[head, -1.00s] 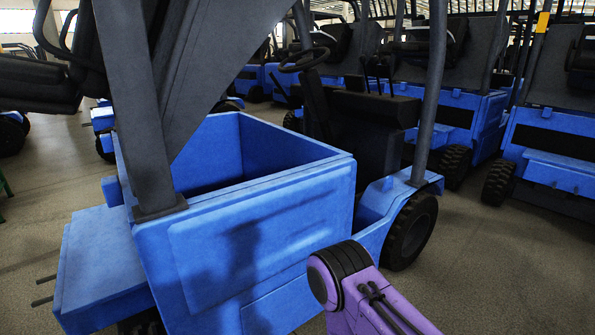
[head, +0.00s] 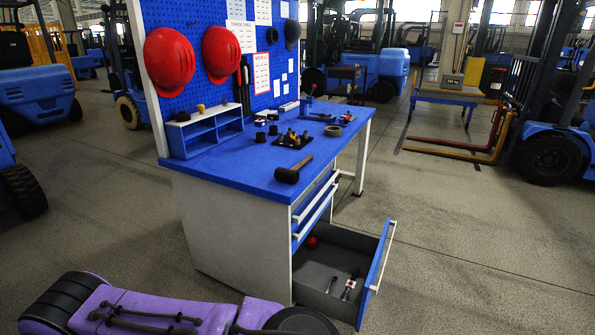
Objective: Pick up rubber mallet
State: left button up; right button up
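A rubber mallet (head: 289,173) with a dark head and handle lies on the blue top of a workbench (head: 243,173), close to its front edge. Its head is toward the front left and its handle points back to the right. Nothing touches it from above. A purple and black link of one of my arms shows along the bottom left of the head view, well in front of the bench. Neither gripper is in view.
A lower bench drawer (head: 337,268) stands open with small tools inside, jutting out at the right. A blue shelf unit (head: 206,132) and small parts sit on the bench. Red helmets (head: 170,62) hang on the pegboard. Forklift forks (head: 455,145) lie at right. The floor right of the drawer is clear.

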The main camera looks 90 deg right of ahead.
aim_at(291, 176)
jog(key=z, duration=2.6)
jog(key=i, duration=1.25)
